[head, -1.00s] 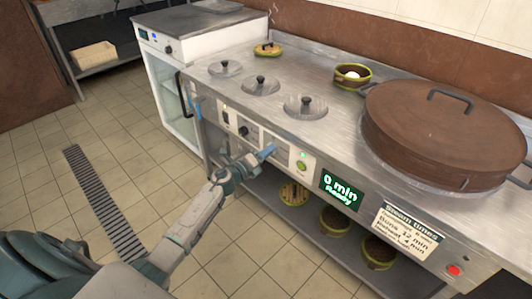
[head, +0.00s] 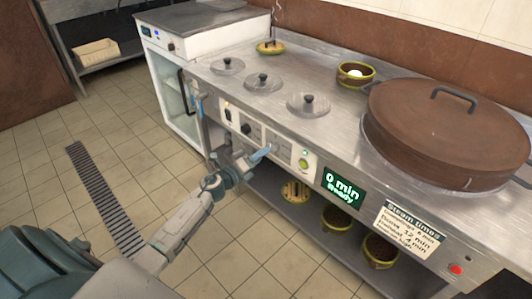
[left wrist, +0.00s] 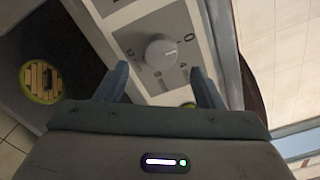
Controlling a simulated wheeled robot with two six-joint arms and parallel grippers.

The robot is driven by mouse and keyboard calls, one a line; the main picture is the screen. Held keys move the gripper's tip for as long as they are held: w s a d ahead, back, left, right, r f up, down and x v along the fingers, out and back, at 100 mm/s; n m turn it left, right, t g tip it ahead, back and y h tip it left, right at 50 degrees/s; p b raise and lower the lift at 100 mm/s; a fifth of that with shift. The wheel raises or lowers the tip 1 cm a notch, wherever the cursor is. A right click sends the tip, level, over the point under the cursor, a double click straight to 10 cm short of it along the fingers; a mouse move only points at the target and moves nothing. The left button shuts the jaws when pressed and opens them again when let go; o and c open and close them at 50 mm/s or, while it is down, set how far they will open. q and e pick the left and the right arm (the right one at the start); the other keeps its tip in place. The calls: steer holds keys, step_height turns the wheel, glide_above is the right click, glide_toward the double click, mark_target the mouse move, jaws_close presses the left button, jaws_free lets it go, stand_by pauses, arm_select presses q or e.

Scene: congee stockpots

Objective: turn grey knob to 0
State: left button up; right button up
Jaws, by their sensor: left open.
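The grey knob (left wrist: 160,51) is round and sits on a pale dial plate with printed numbers in the left wrist view. A 0 is printed to its upper right. A small mark shows on the knob's right side, but I cannot tell its exact setting. In the head view the knob (head: 273,147) is on the counter's front panel, just beyond my fingertips. My left gripper (left wrist: 160,82) is open, its fingers on either side below the knob, with nothing between them. It also shows in the head view (head: 261,154). My right gripper is not in view.
A brown lidded pot (head: 440,130) stands on the counter. Bowls (head: 335,219) stand on the shelf below.

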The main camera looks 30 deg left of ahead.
arm_select(q)
steer(key=b+v, duration=0.1)
steer(key=v, duration=0.5)
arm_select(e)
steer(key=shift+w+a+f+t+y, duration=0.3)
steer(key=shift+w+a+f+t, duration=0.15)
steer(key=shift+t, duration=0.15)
arm_select(q)
steer(key=shift+s, duration=0.1)
